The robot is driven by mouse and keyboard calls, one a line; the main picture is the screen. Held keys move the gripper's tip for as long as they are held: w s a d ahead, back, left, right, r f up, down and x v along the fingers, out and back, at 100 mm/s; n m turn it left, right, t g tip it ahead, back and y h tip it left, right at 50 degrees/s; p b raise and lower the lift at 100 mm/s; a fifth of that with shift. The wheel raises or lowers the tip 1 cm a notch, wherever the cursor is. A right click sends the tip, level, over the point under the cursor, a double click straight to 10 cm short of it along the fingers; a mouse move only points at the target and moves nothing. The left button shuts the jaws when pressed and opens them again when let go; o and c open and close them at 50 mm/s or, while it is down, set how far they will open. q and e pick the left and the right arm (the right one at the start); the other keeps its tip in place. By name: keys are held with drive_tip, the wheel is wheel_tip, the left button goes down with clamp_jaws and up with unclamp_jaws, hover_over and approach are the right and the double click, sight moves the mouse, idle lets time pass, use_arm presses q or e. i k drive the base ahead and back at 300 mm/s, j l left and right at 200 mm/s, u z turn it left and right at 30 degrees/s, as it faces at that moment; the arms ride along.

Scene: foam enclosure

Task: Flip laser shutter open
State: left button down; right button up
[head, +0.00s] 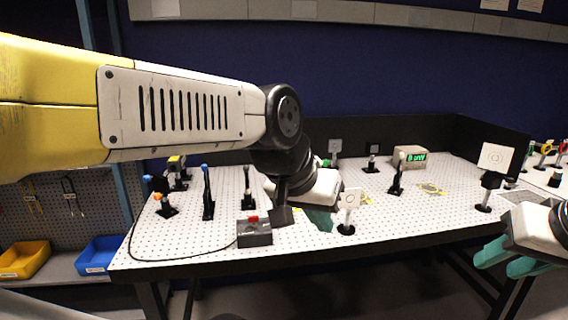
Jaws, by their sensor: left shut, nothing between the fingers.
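A small dark box (254,234) with a red piece on top (253,219) and a black cable stands near the front edge of the perforated optical table (190,250). It may be the laser shutter, but I cannot tell for sure.
Several posts stand on the table, including a tall blue-topped one (207,190). A white card on a post (496,158) stands at right. Blue (98,256) and yellow (24,259) bins sit at left.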

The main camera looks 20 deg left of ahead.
sight(204, 167)
drive_tip(key=u, duration=1.6)
drive_tip(key=i+j+u, duration=0.2)
drive_tip(key=i, duration=0.35)
drive_tip(key=i+j+u, duration=0.2)
drive_tip(key=i, duration=0.35)
